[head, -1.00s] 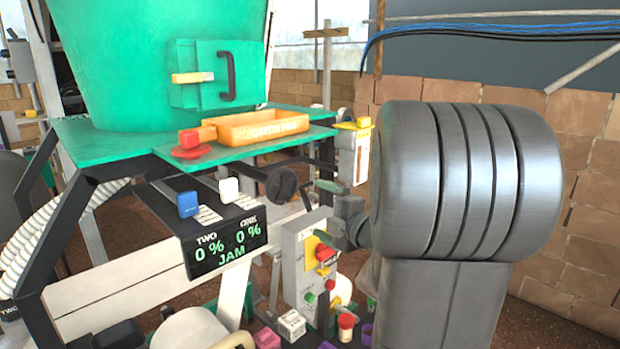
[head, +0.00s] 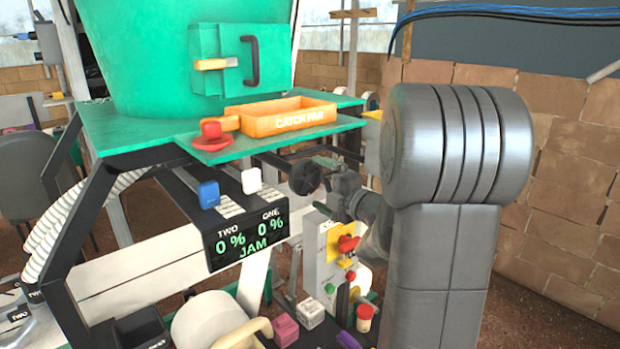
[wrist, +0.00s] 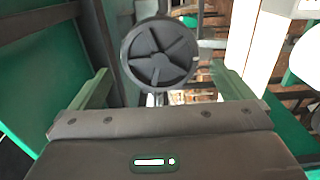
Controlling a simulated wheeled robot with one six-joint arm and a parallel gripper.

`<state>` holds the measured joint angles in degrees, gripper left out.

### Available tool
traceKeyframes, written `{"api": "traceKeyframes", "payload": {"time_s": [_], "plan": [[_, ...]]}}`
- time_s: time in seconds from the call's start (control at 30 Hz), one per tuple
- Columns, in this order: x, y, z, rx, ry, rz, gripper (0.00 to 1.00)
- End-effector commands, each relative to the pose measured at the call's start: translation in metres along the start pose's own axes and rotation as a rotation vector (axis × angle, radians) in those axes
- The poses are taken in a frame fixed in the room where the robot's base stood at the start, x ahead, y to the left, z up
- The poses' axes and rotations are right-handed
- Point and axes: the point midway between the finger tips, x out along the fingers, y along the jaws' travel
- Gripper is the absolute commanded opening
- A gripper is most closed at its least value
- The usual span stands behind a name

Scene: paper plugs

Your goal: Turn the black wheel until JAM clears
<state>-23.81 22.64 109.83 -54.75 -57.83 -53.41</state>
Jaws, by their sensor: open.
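The black wheel (head: 305,178) sits under the green table's edge, right of the display. It also shows in the wrist view (wrist: 160,56), a round spoked wheel facing the camera. My gripper (wrist: 160,68) is open, with one green finger on each side of the wheel's lower part. I cannot tell whether either finger touches it. In the head view my gripper (head: 323,186) is close to the wheel's right side, partly hidden by my arm. The black display (head: 247,237) reads TWO 0 %, ONE 0 % and JAM in green.
An orange catch pan (head: 290,121) and a red knob (head: 211,132) sit on the green table above the wheel. Blue (head: 208,194) and white (head: 251,181) blocks stand above the display. A grey control box (head: 328,254) with a red switch stands below my gripper.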

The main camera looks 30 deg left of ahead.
Motion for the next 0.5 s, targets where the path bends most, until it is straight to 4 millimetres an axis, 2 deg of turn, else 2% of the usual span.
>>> {"api": "traceKeyframes", "payload": {"time_s": [0.3,0.5], "plan": [[0.0002,0.0003,0.0002,0.014,0.000,-0.001,1.00],[0.0002,0.0034,0.0001,0.236,-0.001,-0.003,1.00]]}}
